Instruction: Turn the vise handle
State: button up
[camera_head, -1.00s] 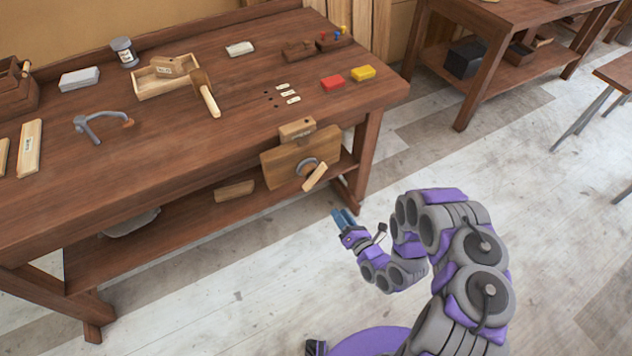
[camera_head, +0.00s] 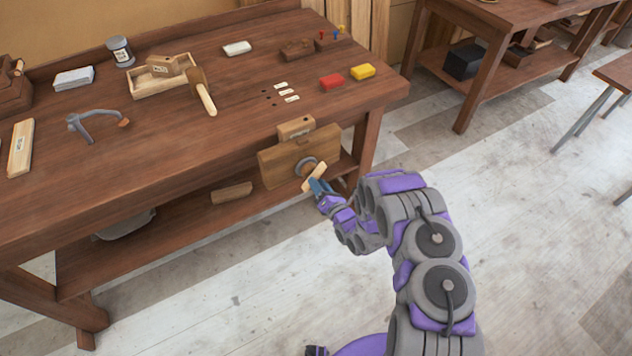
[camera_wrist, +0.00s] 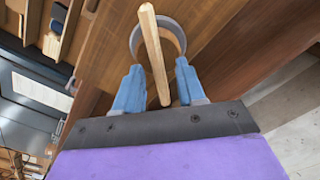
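The vise (camera_head: 284,160) is a wooden jaw block on the front edge of the workbench. Its handle (camera_head: 313,179) is a pale wooden bar set across a grey metal ring (camera_head: 306,166), lying at a slant. In the wrist view the handle (camera_wrist: 153,50) runs from the ring (camera_wrist: 172,30) down between my blue fingers. My gripper (camera_head: 318,187) is at the lower end of the handle; in the wrist view (camera_wrist: 158,82) its fingers are open on either side of the bar, with gaps visible. The far side of the ring is partly hidden by the handle.
A lower shelf (camera_head: 180,230) runs beneath.

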jog(key=shift+x, duration=0.95)
grip_shut()
